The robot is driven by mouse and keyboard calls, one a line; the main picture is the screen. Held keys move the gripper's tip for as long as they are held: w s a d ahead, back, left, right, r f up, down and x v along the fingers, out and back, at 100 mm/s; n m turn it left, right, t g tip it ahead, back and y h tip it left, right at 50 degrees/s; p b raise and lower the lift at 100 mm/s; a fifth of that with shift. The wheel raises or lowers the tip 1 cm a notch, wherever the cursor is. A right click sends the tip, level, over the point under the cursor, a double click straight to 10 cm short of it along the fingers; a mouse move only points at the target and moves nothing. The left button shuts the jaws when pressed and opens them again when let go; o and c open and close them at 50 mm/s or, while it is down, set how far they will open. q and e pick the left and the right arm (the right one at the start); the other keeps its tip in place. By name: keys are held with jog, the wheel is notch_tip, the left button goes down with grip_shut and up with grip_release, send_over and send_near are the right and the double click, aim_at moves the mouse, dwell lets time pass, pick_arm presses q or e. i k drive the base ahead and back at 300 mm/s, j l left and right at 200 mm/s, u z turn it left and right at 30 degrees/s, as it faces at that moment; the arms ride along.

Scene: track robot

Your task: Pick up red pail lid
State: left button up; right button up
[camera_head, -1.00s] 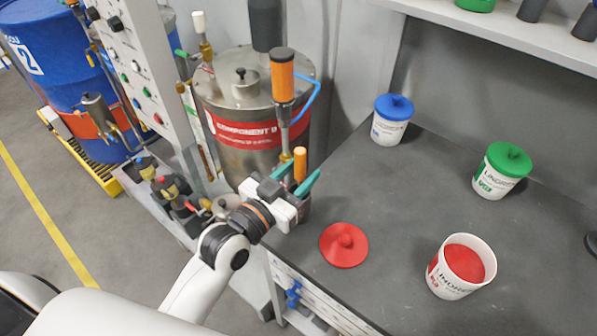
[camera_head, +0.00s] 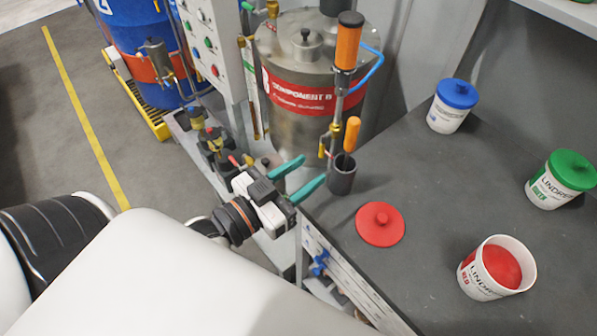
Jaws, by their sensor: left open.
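The red pail lid (camera_head: 380,225) lies flat on the dark bench top near its left edge, with its round knob facing up. The open white pail with red contents (camera_head: 497,268) stands to the right of the lid, on the same bench. My left gripper (camera_head: 306,175) is open and empty, its two teal fingers spread, just off the bench's left corner. It is left of and a little beyond the lid, and apart from it. My right gripper is not in the view.
A dark cup with an orange-handled tool (camera_head: 342,174) stands at the bench corner between my left gripper and the lid. A blue-lidded pail (camera_head: 452,106) and a green-lidded pail (camera_head: 561,180) stand farther back. A steel tank (camera_head: 305,85) rises behind the gripper.

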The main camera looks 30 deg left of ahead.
aim_at(379, 224)
jog(key=z, duration=0.85)
jog(key=u, duration=0.95)
jog(key=z, duration=0.95)
jog(key=l+u, duration=0.2)
jog(key=u, duration=0.25)
jog(key=l+u, duration=0.2)
jog(key=u, duration=0.25)
jog(key=k+l+u, duration=0.1)
jog(key=u, duration=0.4)
jog(key=l, duration=0.1)
